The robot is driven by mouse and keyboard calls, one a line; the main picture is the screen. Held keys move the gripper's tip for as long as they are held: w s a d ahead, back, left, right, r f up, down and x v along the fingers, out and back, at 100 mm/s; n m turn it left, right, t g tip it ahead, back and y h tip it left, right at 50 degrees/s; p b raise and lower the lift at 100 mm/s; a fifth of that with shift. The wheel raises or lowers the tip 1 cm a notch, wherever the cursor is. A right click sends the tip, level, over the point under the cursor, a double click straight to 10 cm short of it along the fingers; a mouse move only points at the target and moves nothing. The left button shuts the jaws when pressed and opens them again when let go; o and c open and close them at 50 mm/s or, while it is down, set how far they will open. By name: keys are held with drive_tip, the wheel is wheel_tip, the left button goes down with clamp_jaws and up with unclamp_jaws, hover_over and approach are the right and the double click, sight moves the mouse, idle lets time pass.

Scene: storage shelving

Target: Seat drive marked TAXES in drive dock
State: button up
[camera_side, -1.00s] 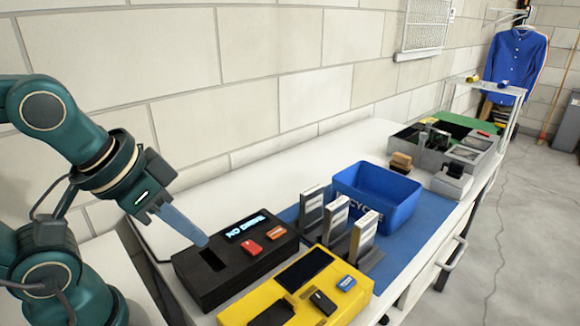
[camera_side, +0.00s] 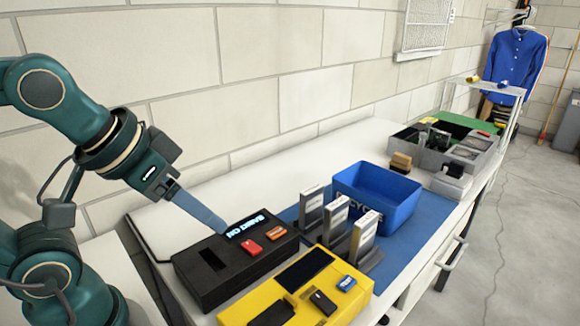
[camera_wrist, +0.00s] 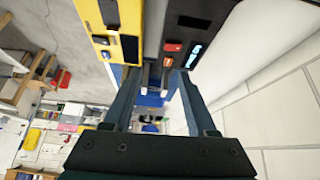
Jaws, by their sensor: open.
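The drive dock, a black box (camera_side: 205,287), has a dark slot (camera_side: 212,259) in its top and a lit display (camera_side: 248,224). Several upright grey drives with pale labels stand in a row: one (camera_side: 311,212), another (camera_side: 335,220) and a third (camera_side: 364,238). Their labels are too small to read, so I cannot tell which is TAXES. My gripper (camera_side: 224,230) is open and empty, its fingertips just above the dock's back, near the display. In the wrist view the gripper (camera_wrist: 156,76) points towards the drives, and the dock (camera_wrist: 203,14) shows at upper right.
A yellow device (camera_side: 298,285) with a dark screen sits in front of the dock. A blue recycle bin (camera_side: 378,194) stands behind the drives on a blue mat (camera_side: 407,248). A grey divided tray (camera_side: 468,170) is farther back. The white bench (camera_side: 290,165) along the wall is clear.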

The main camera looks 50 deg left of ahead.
drive_tip(key=w+d+r, duration=0.1)
drive_tip(key=w+r, duration=0.4)
drive_tip(key=w, duration=0.5)
hover_over(362, 222)
drive_tip(key=a, duration=0.2)
wheel_tip(362, 222, down, 7)
drive_tip(key=shift+m+g, duration=0.3)
drive_tip(key=shift+g, duration=0.6)
drive_tip(key=f, duration=0.2)
drive_tip(key=d+f, duration=0.1)
drive_tip(key=f, duration=0.1)
drive_tip(key=d+f, duration=0.1)
drive_tip(key=f, duration=0.2)
drive_tip(key=shift+s+f, duration=0.1)
drive_tip(key=shift+s, duration=0.05)
drive_tip(key=shift+f, duration=0.3)
drive_tip(key=shift+x, duration=2.3)
clamp_jaws()
